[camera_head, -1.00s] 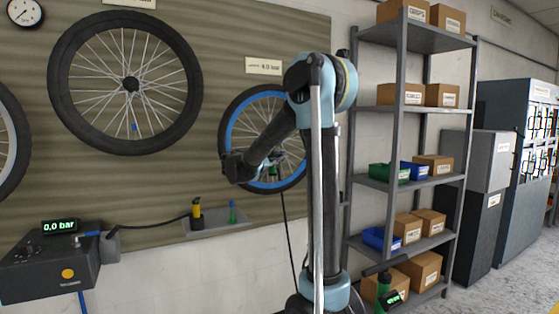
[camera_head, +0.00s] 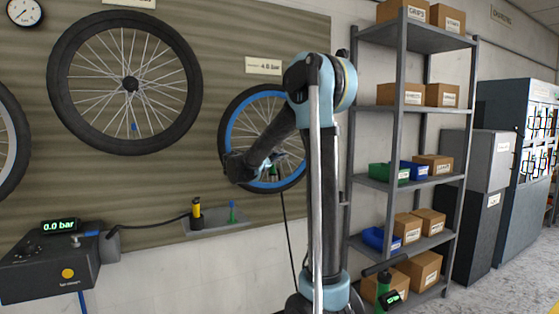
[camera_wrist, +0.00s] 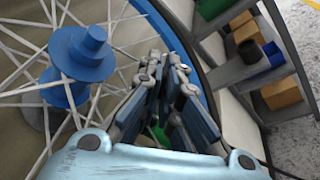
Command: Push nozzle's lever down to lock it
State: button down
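The blue-rimmed wheel (camera_head: 226,133) hangs on the wall, left of my arm. A green nozzle (camera_head: 273,171) shows at its lower part, with a dark hose hanging below. My gripper (camera_head: 237,168) is in front of this wheel, near the nozzle. In the wrist view, my gripper's fingers (camera_wrist: 166,72) point away, close together beside the wheel's rim. A small green part (camera_wrist: 160,133) shows low between the fingers, mostly hidden by them. The lever cannot be made out, nor whether a finger touches it. Whether the fingers are fully shut is unclear.
The wheel's blue hub (camera_wrist: 82,55) and spokes are close to the fingers' left. A pump box (camera_head: 45,270) reads 0.0 bar at left. A small ledge (camera_head: 215,226) holds a yellow-black nozzle (camera_head: 197,212) and a green item. A shelf rack (camera_head: 400,150) stands right.

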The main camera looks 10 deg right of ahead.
notch_tip(320, 180, down, 5)
jog(key=m, duration=1.3)
jog(key=shift+r, duration=0.15)
dwell(0.4)
jog(key=c, duration=2.1)
grip_release()
jog(key=shift+o, duration=0.2)
jog(key=shift+r, duration=0.1)
